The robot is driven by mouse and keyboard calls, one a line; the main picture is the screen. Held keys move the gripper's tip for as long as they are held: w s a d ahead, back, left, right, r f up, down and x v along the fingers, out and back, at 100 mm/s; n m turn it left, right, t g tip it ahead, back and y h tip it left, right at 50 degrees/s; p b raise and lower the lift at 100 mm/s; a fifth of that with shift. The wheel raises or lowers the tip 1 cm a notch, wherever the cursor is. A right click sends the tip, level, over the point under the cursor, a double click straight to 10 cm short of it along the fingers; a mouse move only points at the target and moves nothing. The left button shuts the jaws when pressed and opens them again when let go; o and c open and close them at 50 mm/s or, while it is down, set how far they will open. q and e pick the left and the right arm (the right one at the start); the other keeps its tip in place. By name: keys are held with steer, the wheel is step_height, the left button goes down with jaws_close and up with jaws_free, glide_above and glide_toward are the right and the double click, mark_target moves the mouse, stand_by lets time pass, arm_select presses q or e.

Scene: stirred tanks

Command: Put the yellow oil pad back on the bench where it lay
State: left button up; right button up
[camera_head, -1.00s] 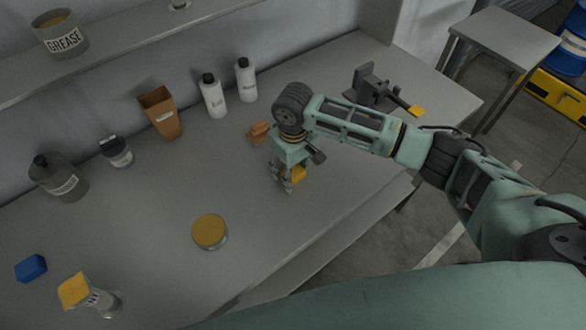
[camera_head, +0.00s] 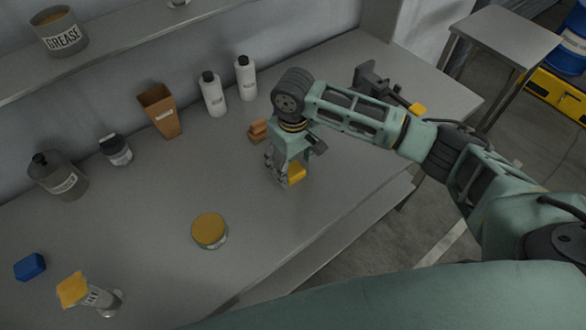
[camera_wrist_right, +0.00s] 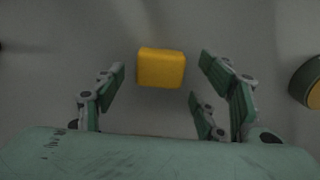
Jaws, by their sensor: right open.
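The yellow oil pad (camera_head: 297,174) lies on the grey bench (camera_head: 262,213), right by my right gripper. In the right wrist view the pad (camera_wrist_right: 161,68) is a yellow block with bare bench around it. My right gripper (camera_head: 284,176) is open above the bench. In the wrist view its fingers (camera_wrist_right: 160,80) stand spread to either side of the pad, with a gap on both sides. The gripper partly hides the pad in the head view. My left gripper does not show.
An orange-brown block (camera_head: 258,131) and two white bottles (camera_head: 214,96) stand behind the gripper. A yellow-topped tin (camera_head: 210,231) stands to the front left. A dark device (camera_head: 370,82) is to the right, behind my arm. The bench between tin and gripper is clear.

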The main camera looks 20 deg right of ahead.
mark_target(293, 170)
step_height(293, 170, up, 9)
steer(key=b, duration=0.1)
stand_by(0.7)
